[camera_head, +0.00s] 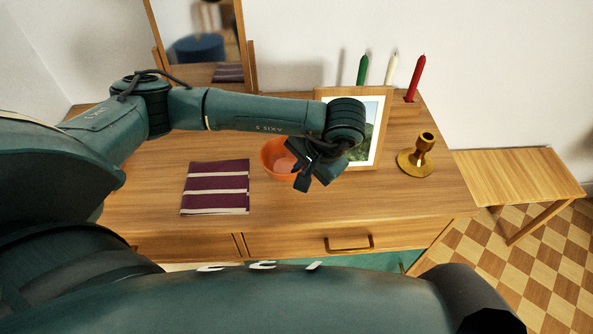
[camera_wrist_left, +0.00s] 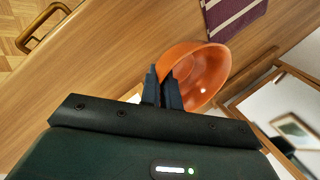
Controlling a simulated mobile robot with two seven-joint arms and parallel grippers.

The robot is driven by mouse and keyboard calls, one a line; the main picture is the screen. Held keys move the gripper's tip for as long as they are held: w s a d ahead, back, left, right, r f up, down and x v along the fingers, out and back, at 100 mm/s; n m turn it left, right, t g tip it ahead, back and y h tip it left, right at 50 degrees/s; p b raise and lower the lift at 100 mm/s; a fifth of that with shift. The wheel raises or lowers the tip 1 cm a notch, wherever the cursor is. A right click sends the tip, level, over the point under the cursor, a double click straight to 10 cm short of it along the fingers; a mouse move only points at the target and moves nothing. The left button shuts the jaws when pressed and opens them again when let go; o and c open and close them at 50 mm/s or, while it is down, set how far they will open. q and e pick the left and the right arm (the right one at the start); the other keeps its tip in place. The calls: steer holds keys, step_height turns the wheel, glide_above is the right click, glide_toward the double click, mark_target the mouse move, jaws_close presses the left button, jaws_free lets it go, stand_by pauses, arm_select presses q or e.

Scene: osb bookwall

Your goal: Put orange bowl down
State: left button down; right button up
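The orange bowl (camera_head: 272,159) is over the wooden dresser top (camera_head: 330,205), right of the striped cloth, partly hidden by my left gripper (camera_head: 302,181). In the left wrist view the bowl (camera_wrist_left: 205,72) shows its open inside, and my left gripper (camera_wrist_left: 161,73) has its two dark fingers close together, one on each side of the bowl's near rim. The gripper is shut on that rim. Whether the bowl's base touches the dresser top or is just above it I cannot tell. My right gripper is not in view.
A purple striped cloth (camera_head: 216,188) lies left of the bowl. A framed picture (camera_head: 377,133) stands just behind the gripper, with a brass candlestick (camera_head: 420,156) and a red candle (camera_head: 416,77) to the right. A mirror (camera_head: 205,45) stands at the back. The front dresser top is clear.

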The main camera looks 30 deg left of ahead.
arm_select(q)
step_height(320, 180, down, 4)
steer(key=shift+r, duration=0.15)
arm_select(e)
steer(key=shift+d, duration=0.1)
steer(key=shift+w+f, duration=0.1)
arm_select(q)
steer(key=c, duration=1.6)
jaws_free()
steer(key=shift+c, duration=0.2)
steer(key=shift+d+r, duration=0.1)
steer(key=shift+r, duration=0.1)
steer(key=w+v, duration=0.1)
steer(key=v, duration=1)
steer(key=shift+s+r+b, duration=0.35)
steer(key=shift+s, duration=0.15)
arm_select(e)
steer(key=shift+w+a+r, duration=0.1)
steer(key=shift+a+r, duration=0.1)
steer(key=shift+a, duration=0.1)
